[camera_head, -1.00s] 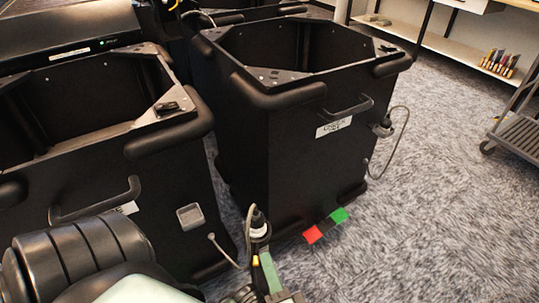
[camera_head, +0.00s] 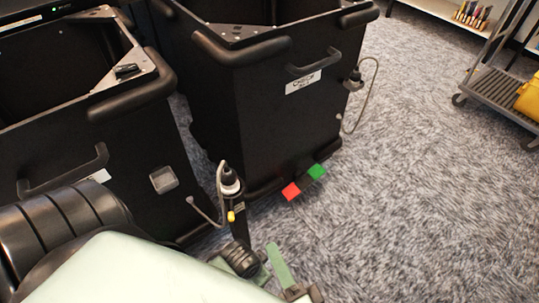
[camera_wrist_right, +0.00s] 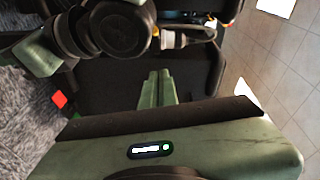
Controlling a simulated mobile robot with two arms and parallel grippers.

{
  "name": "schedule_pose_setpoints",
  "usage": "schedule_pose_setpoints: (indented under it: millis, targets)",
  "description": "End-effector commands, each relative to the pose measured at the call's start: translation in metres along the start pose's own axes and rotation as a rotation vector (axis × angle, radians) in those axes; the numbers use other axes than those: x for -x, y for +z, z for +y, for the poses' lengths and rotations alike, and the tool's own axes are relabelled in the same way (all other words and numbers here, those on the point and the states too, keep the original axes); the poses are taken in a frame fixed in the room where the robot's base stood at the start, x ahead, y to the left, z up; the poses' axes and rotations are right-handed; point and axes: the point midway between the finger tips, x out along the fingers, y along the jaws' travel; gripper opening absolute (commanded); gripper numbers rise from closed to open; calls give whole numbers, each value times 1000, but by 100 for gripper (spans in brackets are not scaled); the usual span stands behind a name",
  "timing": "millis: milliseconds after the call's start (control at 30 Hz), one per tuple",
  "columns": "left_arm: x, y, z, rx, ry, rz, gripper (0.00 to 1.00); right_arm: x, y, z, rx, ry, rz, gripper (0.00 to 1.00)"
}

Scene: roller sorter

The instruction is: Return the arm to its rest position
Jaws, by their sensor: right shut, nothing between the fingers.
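My right arm, pale green and black, comes in at the bottom left of the head view. My right gripper (camera_head: 275,257) is near the bottom middle, low in front of the black bins. In the right wrist view its green fingers (camera_wrist_right: 161,86) lie together, shut with nothing between them. Dark arm parts of mine show above the fingers there. My left gripper is not in view.
Two black bins stand close by: one at left (camera_head: 60,143), one at centre (camera_head: 262,112) with red (camera_head: 291,191) and green (camera_head: 317,171) tabs at its foot. A grey cart (camera_head: 497,92) holds something yellow (camera_head: 530,97). Carpet at right is clear.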

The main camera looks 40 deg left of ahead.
Motion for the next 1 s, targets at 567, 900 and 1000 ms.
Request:
schedule_pose_setpoints:
  millis: [567, 900, 1000]
  targets:
    - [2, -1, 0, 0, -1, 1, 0, 2, 0, 0, 1, 0, 0, 0]
    - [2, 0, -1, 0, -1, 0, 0, 33, -39, 117, 411, 350, -154, 0]
    - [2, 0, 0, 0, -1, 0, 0, 72, -64, 179, 527, 573, -235, 0]
